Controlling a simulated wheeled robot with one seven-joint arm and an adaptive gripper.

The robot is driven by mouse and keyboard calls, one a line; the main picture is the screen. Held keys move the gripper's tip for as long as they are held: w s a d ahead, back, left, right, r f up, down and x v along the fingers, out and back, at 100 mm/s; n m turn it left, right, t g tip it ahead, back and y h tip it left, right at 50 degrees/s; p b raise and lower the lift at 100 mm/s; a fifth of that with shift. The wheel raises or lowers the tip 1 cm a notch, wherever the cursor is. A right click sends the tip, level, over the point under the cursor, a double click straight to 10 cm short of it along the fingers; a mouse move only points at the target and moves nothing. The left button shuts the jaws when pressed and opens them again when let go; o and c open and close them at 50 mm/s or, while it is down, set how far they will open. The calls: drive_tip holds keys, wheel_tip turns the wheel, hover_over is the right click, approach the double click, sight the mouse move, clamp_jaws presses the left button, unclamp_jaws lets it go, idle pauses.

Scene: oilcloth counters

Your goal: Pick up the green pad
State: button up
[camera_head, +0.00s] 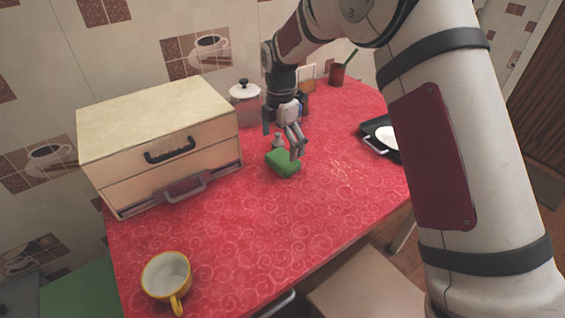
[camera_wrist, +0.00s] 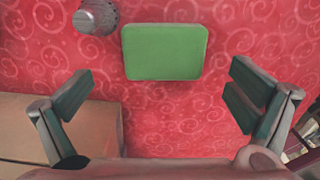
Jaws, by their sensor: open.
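The green pad (camera_head: 283,163) lies flat on the red patterned oilcloth counter (camera_head: 230,225), near its middle. In the wrist view the green pad (camera_wrist: 165,52) sits at the upper centre, ahead of and between the two spread fingers. My gripper (camera_head: 285,148) points down just above and behind the pad in the head view. My gripper also shows in the wrist view (camera_wrist: 162,103), open with nothing between its fingers. I cannot tell from the head view exactly how high the fingertips are over the pad.
A small grey metal object (camera_wrist: 97,17) stands left of the pad. A cream drawer box (camera_head: 160,130) is to the left. A white-lidded pot (camera_head: 244,100) stands behind, a dark tray (camera_head: 374,140) to the right. A yellow mug (camera_head: 166,276) stands front left. The counter's front middle is clear.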

sight(283, 157)
drive_tip(key=shift+s+d+f+b, duration=0.1)
drive_tip(key=shift+d+f+b, duration=0.05)
drive_tip(key=shift+f, duration=1.2)
drive_tip(key=shift+d+f+b, duration=0.1)
drive_tip(key=shift+f+b, duration=0.05)
drive_tip(key=shift+f, duration=1.2)
drive_tip(key=shift+c, duration=0.6)
drive_tip(key=c, duration=0.7)
